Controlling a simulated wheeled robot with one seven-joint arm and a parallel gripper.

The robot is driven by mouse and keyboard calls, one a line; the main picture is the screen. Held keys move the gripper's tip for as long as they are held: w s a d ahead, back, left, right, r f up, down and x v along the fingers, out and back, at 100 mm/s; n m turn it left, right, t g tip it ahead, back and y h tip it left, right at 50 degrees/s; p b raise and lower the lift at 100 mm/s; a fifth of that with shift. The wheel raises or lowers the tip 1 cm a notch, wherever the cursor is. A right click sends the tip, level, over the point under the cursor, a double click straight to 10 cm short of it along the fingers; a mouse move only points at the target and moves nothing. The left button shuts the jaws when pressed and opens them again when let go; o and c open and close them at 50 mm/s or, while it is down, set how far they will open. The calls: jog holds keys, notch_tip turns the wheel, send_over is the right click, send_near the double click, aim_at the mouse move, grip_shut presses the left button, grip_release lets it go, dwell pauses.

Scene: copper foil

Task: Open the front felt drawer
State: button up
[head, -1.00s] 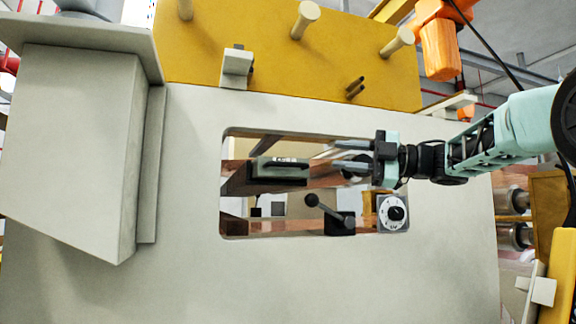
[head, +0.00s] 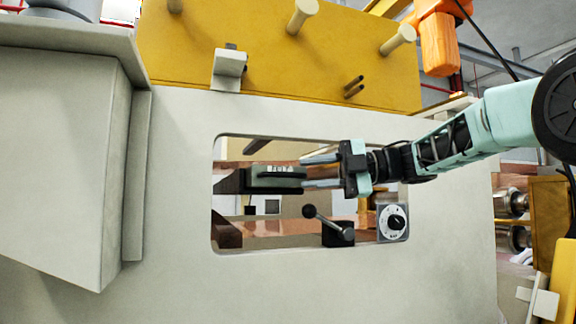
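The felt drawer (head: 262,184) is a small grey-green box with a dark bar handle (head: 282,176) across its front. It sits in the left part of the rectangular opening in the big pale machine panel. My gripper (head: 303,171) comes in from the right with its two grey fingers apart, one above the other. The fingertips are at the right end of the handle in the picture. I cannot tell whether they touch it or how far apart in depth they are. Nothing shows between the fingers.
A black lever with a ball knob (head: 309,211) and a white dial (head: 394,223) sit low in the opening, below my gripper. The pale panel (head: 330,285) frames the opening. A yellow board with pegs (head: 270,50) is above. A pale box (head: 60,160) juts out at left.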

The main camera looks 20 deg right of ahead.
aim_at(295, 174)
jog(key=shift+p+x, duration=0.8)
jog(key=shift+x, duration=1.95)
grip_shut()
